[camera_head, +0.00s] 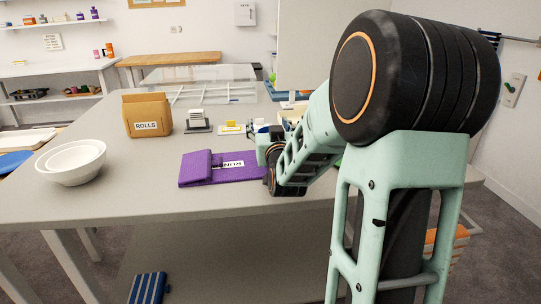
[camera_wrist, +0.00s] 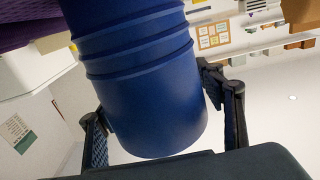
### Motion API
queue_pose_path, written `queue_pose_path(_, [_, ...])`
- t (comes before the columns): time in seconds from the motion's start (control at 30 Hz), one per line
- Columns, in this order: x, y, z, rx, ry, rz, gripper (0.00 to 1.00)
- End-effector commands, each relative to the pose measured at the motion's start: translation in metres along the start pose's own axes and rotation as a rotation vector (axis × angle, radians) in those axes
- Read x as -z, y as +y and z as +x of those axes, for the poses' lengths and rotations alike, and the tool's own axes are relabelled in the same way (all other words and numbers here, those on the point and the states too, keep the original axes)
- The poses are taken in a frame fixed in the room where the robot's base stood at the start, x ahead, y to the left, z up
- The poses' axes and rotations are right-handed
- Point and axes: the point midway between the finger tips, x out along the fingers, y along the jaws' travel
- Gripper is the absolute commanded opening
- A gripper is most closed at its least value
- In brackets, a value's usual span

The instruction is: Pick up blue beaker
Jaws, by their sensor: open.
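The blue beaker (camera_wrist: 145,85) fills the middle of the wrist view. It is a smooth dark blue cylinder with raised bands, and its upper part runs out of the frame. My gripper (camera_wrist: 163,118) is open, with one finger on each side of the beaker. The left finger is close to its wall and the right finger is near its other side; I cannot tell whether either touches. In the head view my arm reaches over the table's right part and hides much there, and I cannot make out the beaker clearly.
On the grey table (camera_head: 110,185) are a purple folded cloth (camera_head: 195,168) just left of my wrist, a tan box marked ROLLS (camera_head: 147,110), stacked white bowls (camera_head: 72,165) and small labelled items (camera_head: 197,125).

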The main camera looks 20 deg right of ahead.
Motion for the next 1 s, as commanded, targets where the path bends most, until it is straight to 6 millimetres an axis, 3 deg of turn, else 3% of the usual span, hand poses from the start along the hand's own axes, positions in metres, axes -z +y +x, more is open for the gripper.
queue_pose_path(0.23, [0.0003, -0.0001, 0.0009, 0.0, 0.0, 0.0, 0.61])
queue_pose_path(0.77, [0.0002, -0.0002, 0.0007, 0.0, 0.0, -0.001, 0.03])
queue_pose_path(1.0, [0.0005, -0.0002, 0.0007, 0.0, 0.001, -0.001, 0.02])
